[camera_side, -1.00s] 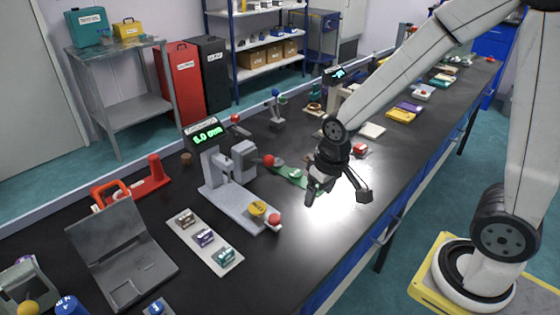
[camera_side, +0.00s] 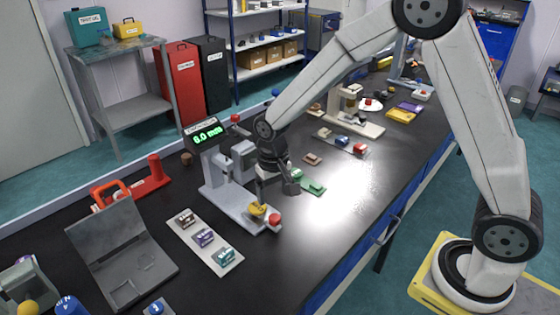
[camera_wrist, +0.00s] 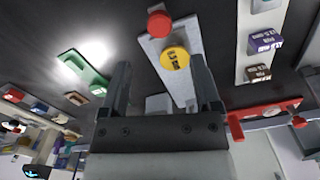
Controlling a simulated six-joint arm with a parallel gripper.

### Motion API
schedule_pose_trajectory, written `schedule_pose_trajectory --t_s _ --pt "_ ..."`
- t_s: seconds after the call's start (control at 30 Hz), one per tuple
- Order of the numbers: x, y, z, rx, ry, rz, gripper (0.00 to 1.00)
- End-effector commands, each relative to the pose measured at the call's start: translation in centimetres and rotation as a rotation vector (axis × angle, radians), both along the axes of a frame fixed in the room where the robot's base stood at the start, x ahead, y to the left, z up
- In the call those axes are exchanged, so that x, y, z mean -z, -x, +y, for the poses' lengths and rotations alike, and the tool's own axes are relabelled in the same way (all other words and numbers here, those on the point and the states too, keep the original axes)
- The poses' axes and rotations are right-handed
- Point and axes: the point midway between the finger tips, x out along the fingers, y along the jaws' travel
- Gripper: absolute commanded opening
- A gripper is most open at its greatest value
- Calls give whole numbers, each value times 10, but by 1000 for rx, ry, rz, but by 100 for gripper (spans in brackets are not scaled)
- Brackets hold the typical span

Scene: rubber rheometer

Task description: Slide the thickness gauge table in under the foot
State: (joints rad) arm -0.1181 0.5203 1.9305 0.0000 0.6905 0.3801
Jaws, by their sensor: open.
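The thickness gauge (camera_side: 212,172) is a grey stand on a long base plate, with a lit green readout (camera_side: 207,133) that seems to say 6.0 mm. At its front end are a yellow disc (camera_side: 256,209) and a red knob (camera_side: 274,218). In the wrist view the yellow disc (camera_wrist: 175,58) and red knob (camera_wrist: 160,24) show on the grey plate (camera_wrist: 154,48). I cannot separate the sliding table from the base. My gripper (camera_side: 272,192) is open just above and beside the disc; its fingers (camera_wrist: 160,66) stand apart with nothing gripped. The foot is hidden.
A pale strip with several coloured blocks (camera_side: 178,226) lies left of the gauge, near a grey laptop-like case (camera_side: 110,246). A green tray (camera_side: 314,186) lies to the right, close to my gripper. The bench's front right is clear.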

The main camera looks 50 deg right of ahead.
Motion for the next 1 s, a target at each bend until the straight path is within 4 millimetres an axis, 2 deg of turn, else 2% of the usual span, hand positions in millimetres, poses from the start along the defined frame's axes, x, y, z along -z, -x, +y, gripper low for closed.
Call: schedule_pose_trajectory --t_s 0.17,0.7,1.0 --pt "12 1 0 -1 0 3 81" --pt "67 0 0 -1 1 1 81" --pt "76 0 0 -1 0 -1 81"
